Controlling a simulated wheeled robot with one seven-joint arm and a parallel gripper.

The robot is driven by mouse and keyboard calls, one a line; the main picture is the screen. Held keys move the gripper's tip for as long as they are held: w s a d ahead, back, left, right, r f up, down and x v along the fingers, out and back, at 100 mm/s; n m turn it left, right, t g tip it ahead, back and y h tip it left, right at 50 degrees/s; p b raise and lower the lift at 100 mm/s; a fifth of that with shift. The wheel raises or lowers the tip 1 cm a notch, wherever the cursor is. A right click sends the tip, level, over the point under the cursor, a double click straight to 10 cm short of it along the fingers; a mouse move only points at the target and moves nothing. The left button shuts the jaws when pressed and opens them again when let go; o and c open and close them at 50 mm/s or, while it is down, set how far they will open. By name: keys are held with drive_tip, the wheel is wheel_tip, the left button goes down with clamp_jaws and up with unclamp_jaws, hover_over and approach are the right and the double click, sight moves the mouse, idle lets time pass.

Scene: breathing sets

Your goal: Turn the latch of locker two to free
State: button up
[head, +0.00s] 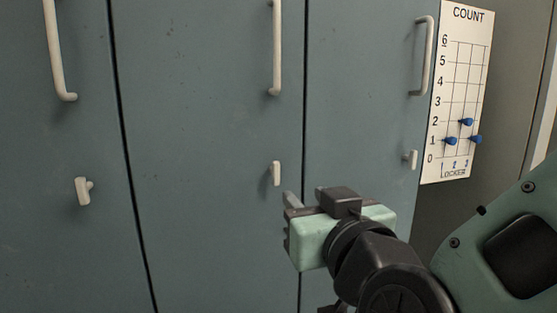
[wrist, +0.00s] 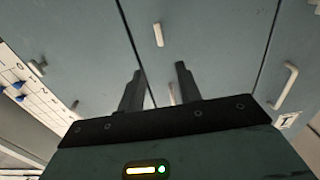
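Locker two is the middle blue-grey door (head: 210,120). Its latch (head: 276,173) is a small pale bar standing roughly upright near the door's right edge, below the long handle (head: 276,50). In the wrist view, which looks turned over, the latch (wrist: 158,35) shows ahead of the fingers, apart from them. My gripper (head: 288,216) is just below and slightly right of the latch in the head view. It also shows in the wrist view (wrist: 158,69), its two dark fingers spread with nothing gripped. A pale piece, probably the door's handle, shows partly hidden between the fingers.
The left door has its own latch (head: 82,191) and handle (head: 60,50); a "1" plate (wrist: 288,120) shows in the wrist view. The right door has a latch (head: 410,160) and handle (head: 424,55). A white count board (head: 470,60) with blue pegs hangs at right.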

sight(277, 169)
drive_tip(key=p+x, duration=0.3)
drive_tip(key=x, duration=1.1)
clamp_jaws()
